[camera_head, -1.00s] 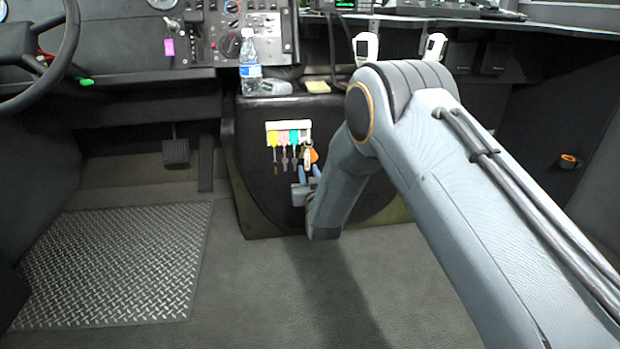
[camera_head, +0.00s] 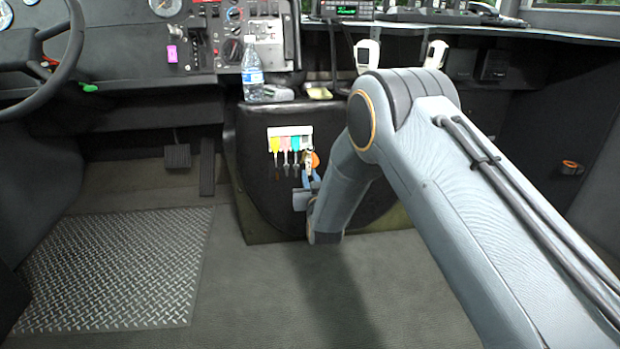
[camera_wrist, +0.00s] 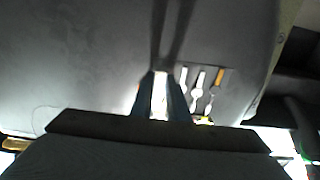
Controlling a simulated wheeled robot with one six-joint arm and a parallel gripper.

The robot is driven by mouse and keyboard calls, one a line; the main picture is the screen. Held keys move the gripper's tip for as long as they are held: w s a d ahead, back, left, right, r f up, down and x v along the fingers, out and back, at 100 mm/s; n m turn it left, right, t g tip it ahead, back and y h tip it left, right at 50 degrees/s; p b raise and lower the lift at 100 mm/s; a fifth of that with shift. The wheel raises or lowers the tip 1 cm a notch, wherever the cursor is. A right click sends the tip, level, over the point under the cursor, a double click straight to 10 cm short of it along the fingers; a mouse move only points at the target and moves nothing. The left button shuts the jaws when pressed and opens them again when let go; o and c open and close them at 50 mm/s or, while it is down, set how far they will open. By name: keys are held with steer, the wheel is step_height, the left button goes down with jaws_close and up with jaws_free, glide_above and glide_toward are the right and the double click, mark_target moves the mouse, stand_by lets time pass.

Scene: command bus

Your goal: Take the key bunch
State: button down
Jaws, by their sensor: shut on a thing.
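The key bunch (camera_head: 309,157), with a metal key and an orange piece beside it, is at the right end of the white key rack (camera_head: 278,131) on the dark console front. My gripper (camera_head: 311,174) is shut on the bunch from below, its blue fingers close together. In the wrist view my gripper (camera_wrist: 161,80) has a bright, washed-out part of the bunch (camera_wrist: 159,98) between its fingers. Whether the bunch still hangs on its hook cannot be told.
Several keys with yellow, teal and pink tags (camera_head: 284,144) hang close to the left of the bunch. The floor in front is clear.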

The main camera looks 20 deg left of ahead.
steer(key=shift+s+d+r+p, duration=0.15)
steer(key=shift+s+d+p, duration=0.1)
steer(key=shift+s+p, duration=0.2)
stand_by(0.5)
steer(key=shift+s+d+p, duration=0.2)
steer(key=shift+s+p, duration=0.05)
steer(key=shift+p, duration=0.1)
steer(key=shift+s+d+p, duration=0.2)
steer(key=shift+s+p, duration=0.1)
steer(key=shift+s, duration=0.05)
steer(key=shift+p+v, duration=1.75)
steer(key=shift+v, duration=0.65)
